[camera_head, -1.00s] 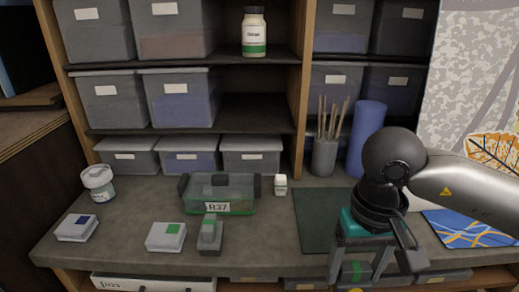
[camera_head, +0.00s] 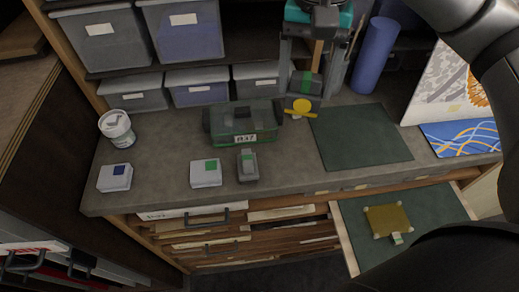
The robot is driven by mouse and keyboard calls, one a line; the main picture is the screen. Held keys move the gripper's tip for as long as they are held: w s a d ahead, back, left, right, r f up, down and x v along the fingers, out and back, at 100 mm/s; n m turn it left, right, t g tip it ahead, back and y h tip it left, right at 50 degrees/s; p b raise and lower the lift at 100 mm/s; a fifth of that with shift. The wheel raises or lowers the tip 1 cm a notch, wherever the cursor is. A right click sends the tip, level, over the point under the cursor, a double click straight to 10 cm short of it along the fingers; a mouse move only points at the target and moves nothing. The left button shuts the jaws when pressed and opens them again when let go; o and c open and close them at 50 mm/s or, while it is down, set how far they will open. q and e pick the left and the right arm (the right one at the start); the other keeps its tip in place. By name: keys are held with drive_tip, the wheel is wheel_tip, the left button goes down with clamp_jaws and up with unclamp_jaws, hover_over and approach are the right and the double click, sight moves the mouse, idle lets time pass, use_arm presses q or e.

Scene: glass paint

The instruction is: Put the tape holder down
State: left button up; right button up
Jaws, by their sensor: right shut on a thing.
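My right gripper (camera_head: 307,84) hangs down from the top of the head view. It is shut on the tape holder (camera_head: 304,83), a grey block with a green band. A round yellow part (camera_head: 301,106) shows at its lower end. The holder appears above the back of the grey workbench (camera_head: 165,155), right of the green R37 case (camera_head: 241,124); I cannot tell its exact height. The gripper and holder cover part of the bench and shelf behind. My left gripper is not in view.
A grey block (camera_head: 247,166), two small white boxes (camera_head: 205,173) (camera_head: 115,177) and a white jar (camera_head: 117,129) stand on the bench. A dark green mat (camera_head: 360,137) lies bare at right. Below, an open drawer holds a taped yellow-brown sheet (camera_head: 388,220). A blue roll (camera_head: 373,55) stands behind.

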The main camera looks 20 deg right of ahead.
sight(300, 107)
drive_tip(key=shift+w+a+r, duration=0.15)
drive_tip(key=shift+w+r, duration=0.05)
drive_tip(key=shift+r, duration=0.15)
drive_tip(key=shift+f, duration=0.3)
wheel_tip(300, 107, down, 6)
drive_tip(key=shift+s+b, duration=0.1)
drive_tip(key=shift+b, duration=0.75)
wheel_tip(300, 107, down, 13)
drive_tip(key=shift+f, duration=0.15)
drive_tip(key=shift+f, duration=0.15)
drive_tip(key=o, duration=1.4)
